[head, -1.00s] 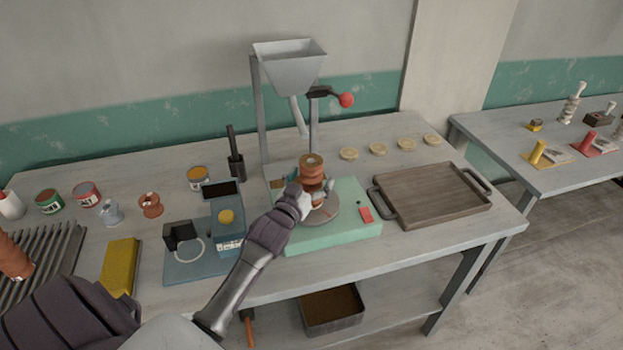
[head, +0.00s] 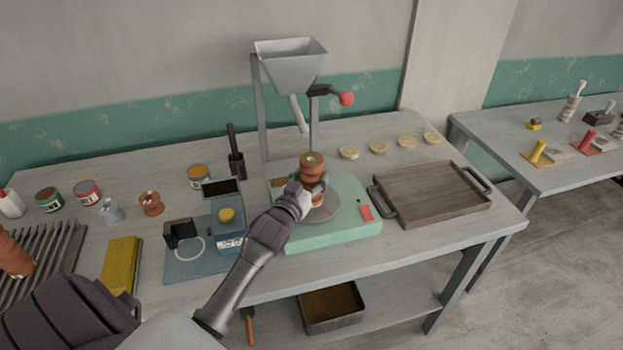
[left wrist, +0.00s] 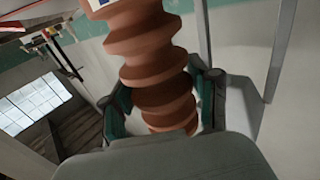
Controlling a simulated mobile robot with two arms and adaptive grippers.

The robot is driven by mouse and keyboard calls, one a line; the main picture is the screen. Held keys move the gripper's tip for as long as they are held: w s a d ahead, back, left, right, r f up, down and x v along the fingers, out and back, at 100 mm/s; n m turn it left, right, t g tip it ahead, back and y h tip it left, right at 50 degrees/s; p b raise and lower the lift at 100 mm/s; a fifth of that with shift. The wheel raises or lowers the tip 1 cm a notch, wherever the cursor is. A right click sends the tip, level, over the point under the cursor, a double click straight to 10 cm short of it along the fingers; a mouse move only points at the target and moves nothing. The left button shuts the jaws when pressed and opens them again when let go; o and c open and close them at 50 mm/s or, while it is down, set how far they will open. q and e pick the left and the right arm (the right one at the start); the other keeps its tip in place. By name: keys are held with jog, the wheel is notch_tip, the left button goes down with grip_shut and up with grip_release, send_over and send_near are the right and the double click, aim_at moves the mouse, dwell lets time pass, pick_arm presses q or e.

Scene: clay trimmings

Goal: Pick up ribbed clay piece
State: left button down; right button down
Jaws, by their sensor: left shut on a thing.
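The ribbed clay piece (head: 312,162) is reddish brown with several stacked ridges. It stands upright over the round grey plate (head: 322,211) of the mint-green machine. My left gripper (head: 308,190) is at its side, shut on it. In the left wrist view the ribbed clay piece (left wrist: 155,75) rises between the two dark green fingers of my left gripper (left wrist: 165,108), which press on both sides of its lower ridges. The hand hides part of its lower end, so I cannot tell if it touches the plate. My right gripper is not seen.
A wooden tray (head: 425,196) lies right of the machine. A metal hopper (head: 290,72) and a lever with a red knob (head: 346,99) stand behind. A blue scale (head: 229,240) and a yellow block (head: 121,265) are to the left. Several pale discs lie at the back.

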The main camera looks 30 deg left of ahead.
aim_at(311, 163)
pick_arm(q)
jog(key=shift+r, duration=0.15)
notch_tip(311, 163, up, 4)
jog(key=shift+f+b, duration=0.1)
jog(key=shift+b, duration=0.4)
jog(key=d+r+b, duration=0.2)
jog(key=d+r, duration=0.5)
jog(key=d, duration=0.5)
jog(key=s+d+f+m+h, duration=0.15)
jog(key=s+f, duration=0.25)
jog(key=s, duration=0.4)
jog(key=s+d+f, duration=0.3)
jog(key=s, duration=0.4)
jog(key=s+d+f+h, duration=0.15)
jog(key=s+f, duration=0.25)
jog(key=s, duration=0.4)
jog(key=w+a+r+y, duration=0.1)
jog(key=w+a+r, duration=0.1)
jog(key=w, duration=0.5)
jog(key=w+a+r+n+y, duration=0.1)
jog(key=w+a+r, duration=0.1)
jog(key=w+r, duration=0.3)
jog(key=w+a+r+y, duration=0.1)
jog(key=w+r, duration=0.3)
jog(key=w, duration=0.6)
jog(key=shift+w+a, duration=0.2)
jog(key=shift+a, duration=0.5)
jog(key=shift+n, duration=0.25)
